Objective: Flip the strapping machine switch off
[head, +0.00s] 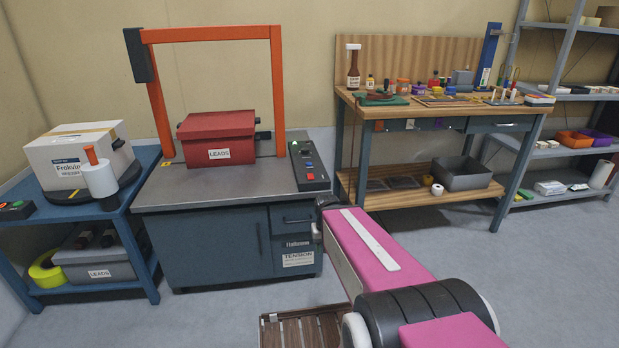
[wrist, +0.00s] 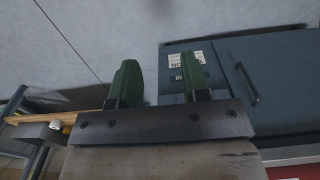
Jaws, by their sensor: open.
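The strapping machine (head: 222,198) is a dark blue-grey cabinet with a metal top and an orange arch, left of centre in the head view. Its black control panel (head: 309,166) is at the right edge of the top, with green, blue and red controls. Which of these is the switch is too small to tell. In the wrist view the cabinet (wrist: 245,65) appears upside down. In the head view my arm hides the gripper's fingers, near the machine's front right.
A red LEADS box (head: 217,137) sits under the arch. A blue cart (head: 100,212) with a carton (head: 82,158) stands at the left. A workbench (head: 440,112) with bottles and tools is at the back right, beside shelving (head: 545,150). The floor to the right is clear.

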